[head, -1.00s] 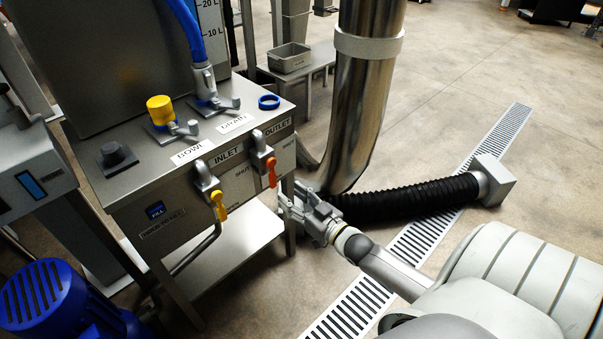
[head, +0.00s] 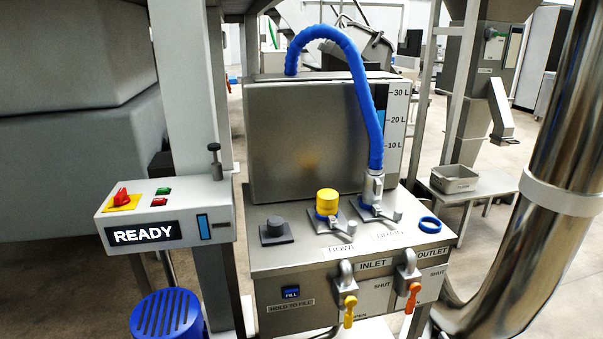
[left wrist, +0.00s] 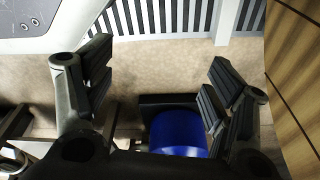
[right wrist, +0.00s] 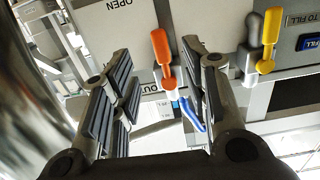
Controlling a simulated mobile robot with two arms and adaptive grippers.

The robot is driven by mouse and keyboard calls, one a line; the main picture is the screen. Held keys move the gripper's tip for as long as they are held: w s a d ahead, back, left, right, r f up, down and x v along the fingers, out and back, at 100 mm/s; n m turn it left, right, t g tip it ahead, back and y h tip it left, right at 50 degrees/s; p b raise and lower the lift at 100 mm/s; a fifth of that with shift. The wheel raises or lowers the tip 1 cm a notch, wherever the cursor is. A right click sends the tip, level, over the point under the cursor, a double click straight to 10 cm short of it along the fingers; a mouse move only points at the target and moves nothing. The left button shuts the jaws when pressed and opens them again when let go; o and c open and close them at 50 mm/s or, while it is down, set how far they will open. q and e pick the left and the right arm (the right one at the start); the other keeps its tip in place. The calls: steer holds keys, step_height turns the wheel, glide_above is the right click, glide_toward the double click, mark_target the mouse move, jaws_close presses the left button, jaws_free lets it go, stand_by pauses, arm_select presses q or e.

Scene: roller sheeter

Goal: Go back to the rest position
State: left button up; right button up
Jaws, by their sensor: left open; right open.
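Neither gripper shows in the head view. My left gripper (left wrist: 158,85) is open and empty in the left wrist view, with a blue motor (left wrist: 178,133) and the floor beyond it. My right gripper (right wrist: 157,72) is open in the right wrist view. An orange valve lever (right wrist: 163,47) shows between its fingertips, with no visible contact. The same orange lever (head: 413,297) hangs at the front of the tank cabinet (head: 285,265), under the outlet label. A yellow inlet lever (head: 349,311) hangs to its left.
A control box (head: 165,213) reading READY stands at left above the blue motor (head: 168,316). A blue hose (head: 345,50) loops over the tank (head: 315,140) into the drain port. A thick steel pipe (head: 560,170) stands at right. A wooden panel (left wrist: 293,70) is close beside my left gripper.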

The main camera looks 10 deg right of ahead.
steer(key=s+a+f+g, duration=0.3)
steer(key=s+f+g, duration=0.15)
steer(key=f, duration=0.45)
steer(key=s+a+f+g+h, duration=0.1)
steer(key=s+a+f+g, duration=0.25)
steer(key=s+f, duration=0.4)
steer(key=s+a+f+g, duration=0.3)
steer(key=a+f, duration=0.1)
steer(key=f, duration=0.7)
steer(key=s+a+f+n+g, duration=0.1)
steer(key=s+a+f+g, duration=0.35)
steer(key=s, duration=0.55)
arm_select(q)
steer(key=s+a+r+p, duration=0.1)
steer(key=s+p, duration=0.6)
steer(key=s+a+r+g+p, duration=0.1)
steer(key=s+r+p, duration=0.1)
steer(key=s+p, duration=0.5)
steer(key=shift+s+a+p, duration=0.25)
steer(key=shift+a+p, duration=0.1)
steer(key=shift+p, duration=0.1)
arm_select(e)
steer(key=s+d+r+g, duration=0.1)
steer(key=s+r, duration=0.1)
steer(key=s, duration=1.3)
steer(key=shift+s+d+n, duration=0.25)
steer(key=shift+s+n, duration=0.05)
steer(key=shift+n, duration=0.1)
